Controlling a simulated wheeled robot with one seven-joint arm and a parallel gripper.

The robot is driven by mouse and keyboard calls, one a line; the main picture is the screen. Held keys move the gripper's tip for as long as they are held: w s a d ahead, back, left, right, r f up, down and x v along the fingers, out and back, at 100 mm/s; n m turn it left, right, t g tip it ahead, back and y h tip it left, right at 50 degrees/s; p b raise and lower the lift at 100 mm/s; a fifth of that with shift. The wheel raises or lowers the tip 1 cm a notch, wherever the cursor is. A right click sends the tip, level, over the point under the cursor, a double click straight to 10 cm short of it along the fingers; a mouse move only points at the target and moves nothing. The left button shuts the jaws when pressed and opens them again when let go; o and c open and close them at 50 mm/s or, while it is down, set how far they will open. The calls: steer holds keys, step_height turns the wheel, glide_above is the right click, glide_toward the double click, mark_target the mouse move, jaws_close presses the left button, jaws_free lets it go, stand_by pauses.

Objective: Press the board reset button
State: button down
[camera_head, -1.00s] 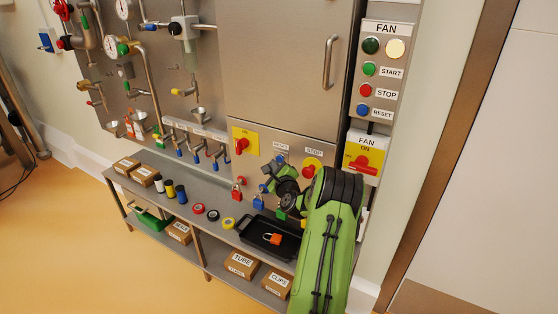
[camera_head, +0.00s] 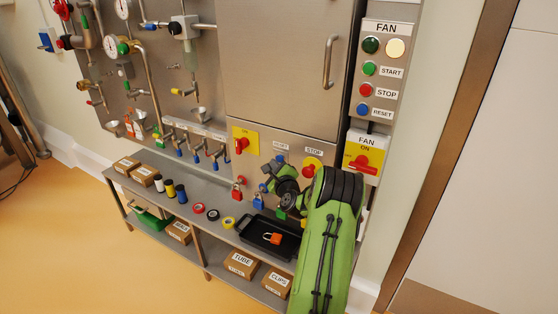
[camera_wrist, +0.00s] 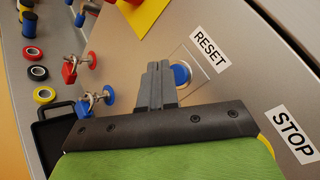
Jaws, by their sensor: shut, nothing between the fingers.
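The board's blue reset button (camera_wrist: 181,73) is on a small plate on the steel panel, beside the RESET label (camera_wrist: 208,48) in the wrist view. In the head view the RESET label (camera_head: 281,146) shows above my wrist, which partly hides the button area. My gripper (camera_wrist: 159,67) is shut and empty. Its dark fingertips lie just left of the button in the wrist view and overlap its left edge. I cannot tell whether they touch it.
A STOP label (camera_wrist: 294,134) and a red stop button on yellow (camera_head: 311,166) are to the right. Red (camera_head: 238,189) and blue (camera_head: 259,200) padlocks hang nearby. A black tray (camera_head: 259,240) sits below on the bench. A separate fan panel has its own blue RESET button (camera_head: 363,109).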

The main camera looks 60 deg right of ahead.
stand_by(0.7)
steer(key=shift+d, duration=0.45)
steer(key=shift+d, duration=0.35)
stand_by(0.6)
steer(key=shift+a, duration=0.75)
steer(key=a, duration=0.5)
steer(key=shift+s+b, duration=0.25)
steer(key=shift+b, duration=0.15)
stand_by(0.4)
